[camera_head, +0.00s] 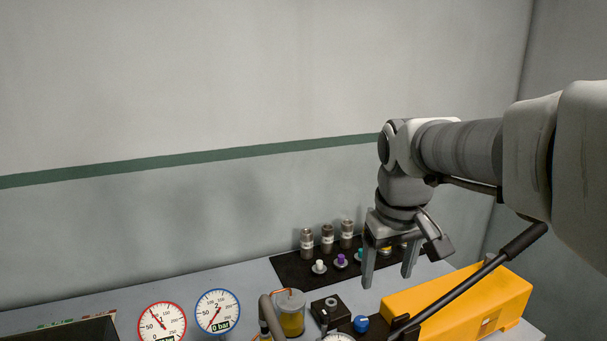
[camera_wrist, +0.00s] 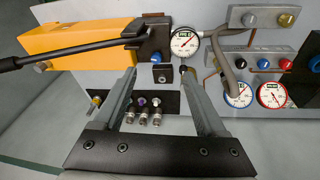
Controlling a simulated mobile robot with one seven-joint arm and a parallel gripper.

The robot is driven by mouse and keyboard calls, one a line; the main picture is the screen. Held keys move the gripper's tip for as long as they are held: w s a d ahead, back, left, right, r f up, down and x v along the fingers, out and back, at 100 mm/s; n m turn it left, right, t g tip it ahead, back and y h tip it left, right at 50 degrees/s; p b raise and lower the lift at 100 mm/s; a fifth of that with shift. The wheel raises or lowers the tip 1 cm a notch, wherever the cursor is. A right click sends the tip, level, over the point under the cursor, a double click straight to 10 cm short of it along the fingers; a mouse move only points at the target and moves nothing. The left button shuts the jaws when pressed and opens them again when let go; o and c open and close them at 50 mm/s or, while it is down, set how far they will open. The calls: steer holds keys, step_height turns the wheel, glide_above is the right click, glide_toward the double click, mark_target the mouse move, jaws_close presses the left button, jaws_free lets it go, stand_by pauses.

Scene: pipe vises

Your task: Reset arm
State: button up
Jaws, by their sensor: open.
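My gripper (camera_head: 390,270) hangs from my arm above the right part of the bench, fingers pointing down and spread apart. It is open, with nothing between the fingers. In the wrist view the two fingers (camera_wrist: 160,98) reach out over the bench. Beyond them lie a small black block (camera_wrist: 160,74) and a dark mat (camera_wrist: 177,101) with several metal cylinders and coloured knobs. In the head view the fingers partly cover the right side of this mat (camera_head: 290,268).
A yellow pump body (camera_head: 510,297) with a long black lever (camera_head: 470,285) stands at the right, close to my gripper. Two round gauges (camera_head: 162,322) (camera_head: 218,312) and a jar of yellow fluid (camera_head: 291,318) stand left of it. The air above the bench's left side is clear.

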steer(key=s+f+m+t, duration=0.2)
steer(key=s+f+t, duration=0.1)
steer(key=s, duration=1.2)
steer(key=shift+d+m, duration=0.15)
steer(key=shift+m, duration=0.15)
stand_by(0.5)
